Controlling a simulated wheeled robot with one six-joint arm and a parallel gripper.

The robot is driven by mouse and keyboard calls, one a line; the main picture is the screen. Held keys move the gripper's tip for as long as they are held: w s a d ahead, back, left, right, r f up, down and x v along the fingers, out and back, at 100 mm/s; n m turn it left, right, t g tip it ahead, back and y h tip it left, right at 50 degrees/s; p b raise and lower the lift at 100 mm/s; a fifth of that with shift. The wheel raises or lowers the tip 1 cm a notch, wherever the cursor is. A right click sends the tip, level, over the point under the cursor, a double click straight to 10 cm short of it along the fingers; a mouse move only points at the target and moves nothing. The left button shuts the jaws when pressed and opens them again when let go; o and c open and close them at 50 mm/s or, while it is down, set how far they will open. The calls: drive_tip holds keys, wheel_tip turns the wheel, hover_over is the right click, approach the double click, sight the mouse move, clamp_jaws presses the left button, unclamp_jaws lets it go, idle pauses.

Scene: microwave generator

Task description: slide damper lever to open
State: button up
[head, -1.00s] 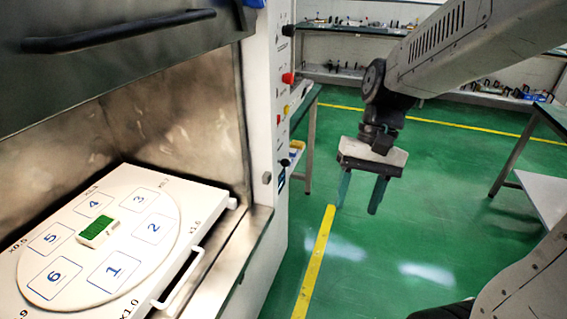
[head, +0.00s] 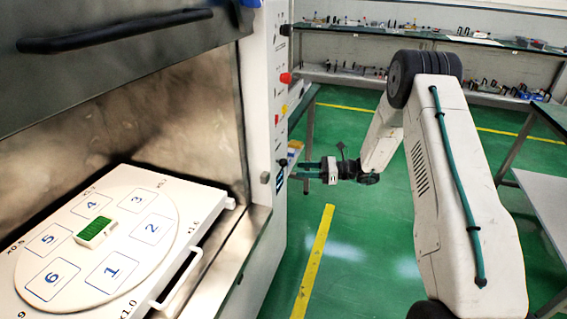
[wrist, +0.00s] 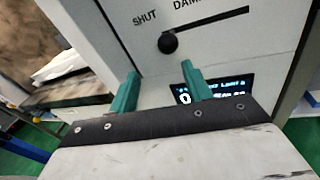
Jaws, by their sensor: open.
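The damper lever is a round black knob (wrist: 169,43) on the white panel in the wrist view. It sits at the left end of a dark slot (wrist: 215,21), by the word SHUT. My gripper (wrist: 160,69) is open and empty, with its two green fingers pointing at the panel. The knob lies just beyond the fingertips, roughly between them in the picture; contact does not show. In the head view my gripper (head: 300,170) is level and points left at the panel's side.
A lit display (wrist: 215,88) is partly hidden behind the right finger. In the head view, the open chamber holds a white numbered turntable (head: 75,283) with a green-topped block (head: 94,232). A red button (head: 285,78) is higher on the panel (head: 268,120). Green floor is free below my gripper.

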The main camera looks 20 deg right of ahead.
sight(283, 162)
drive_tip(key=shift+m+t, duration=0.5)
drive_tip(key=shift+m, duration=0.1)
drive_tip(key=x, duration=0.5)
drive_tip(key=w+r+x, duration=0.1)
drive_tip(key=x, duration=0.2)
drive_tip(key=shift+w+d+r, duration=0.1)
drive_tip(key=shift+d+r, duration=0.05)
drive_tip(key=shift+d, duration=0.15)
clamp_jaws()
drive_tip(key=shift+w, duration=0.1)
